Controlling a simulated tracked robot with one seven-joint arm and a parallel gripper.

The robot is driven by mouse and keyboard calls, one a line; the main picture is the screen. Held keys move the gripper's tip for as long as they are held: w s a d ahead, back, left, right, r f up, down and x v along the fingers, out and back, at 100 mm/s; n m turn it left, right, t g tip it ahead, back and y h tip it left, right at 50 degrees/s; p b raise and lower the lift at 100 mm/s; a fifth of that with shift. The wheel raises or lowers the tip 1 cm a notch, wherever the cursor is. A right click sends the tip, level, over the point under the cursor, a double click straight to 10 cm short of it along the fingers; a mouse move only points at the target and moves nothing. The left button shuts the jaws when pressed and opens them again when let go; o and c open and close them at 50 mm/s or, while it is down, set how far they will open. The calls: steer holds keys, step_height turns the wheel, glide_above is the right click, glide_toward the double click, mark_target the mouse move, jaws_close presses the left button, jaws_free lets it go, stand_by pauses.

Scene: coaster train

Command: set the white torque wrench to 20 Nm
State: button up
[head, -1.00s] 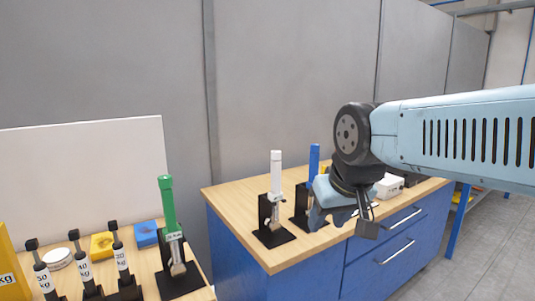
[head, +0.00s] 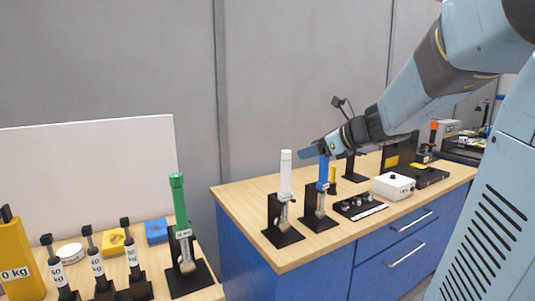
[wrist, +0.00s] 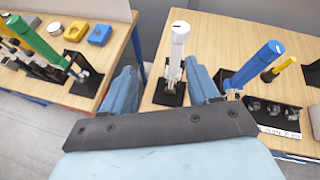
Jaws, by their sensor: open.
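The white torque wrench (head: 285,176) stands upright in a black stand on the wooden bench at the centre. In the wrist view the white wrench (wrist: 177,55) shows beyond the gap between my fingers, apart from them. My gripper (head: 309,152) is open and empty, just right of the white wrench's top and close to the blue wrench's top in the head view. Both fingers of my gripper (wrist: 163,88) show in the wrist view. The setting on the white wrench is too small to read.
A blue wrench (head: 322,178) stands close on the right, with a small yellow-handled tool (head: 332,178) beside it. A tray of sockets (head: 358,206) and a white box (head: 393,186) lie further right. A green wrench (head: 179,205) and several labelled weights stand on the left bench.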

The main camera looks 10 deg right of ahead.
mark_target(289, 152)
steer(key=w+a+f+m, duration=0.1)
steer(key=w, duration=0.3)
steer(key=w+a+f+m, duration=0.1)
steer(key=w+f, duration=0.1)
steer(key=w, duration=0.3)
steer(key=w+a+f, duration=0.1)
steer(key=w, duration=0.3)
steer(key=shift+w+a+f+m+t, duration=0.15)
steer(key=shift+a+f+m+t, duration=0.25)
